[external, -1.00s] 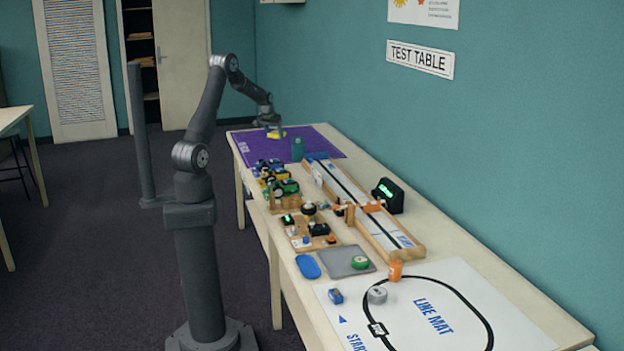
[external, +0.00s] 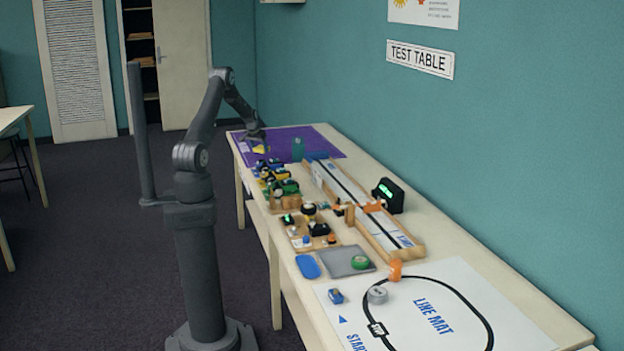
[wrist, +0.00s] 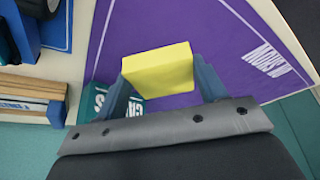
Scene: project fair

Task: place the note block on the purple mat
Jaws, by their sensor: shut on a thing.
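The note block (wrist: 158,68) is a yellow square block between the two blue-grey fingers of my gripper (wrist: 163,82) in the wrist view. My gripper is shut on it. In the external view my gripper (external: 258,145) is over the near-left part of the purple mat, with the note block (external: 261,149) showing as a small yellow patch at its tip. The purple mat (external: 315,137) lies at the far end of the table and also fills much of the wrist view (wrist: 205,35). Whether the block touches the mat is hard to tell.
A teal container (external: 297,149) stands on the mat's near side, close to my gripper. Several toy vehicles (external: 275,178) crowd the table in front of the mat. A wooden track (external: 365,210) runs along the middle. The mat's far right is clear.

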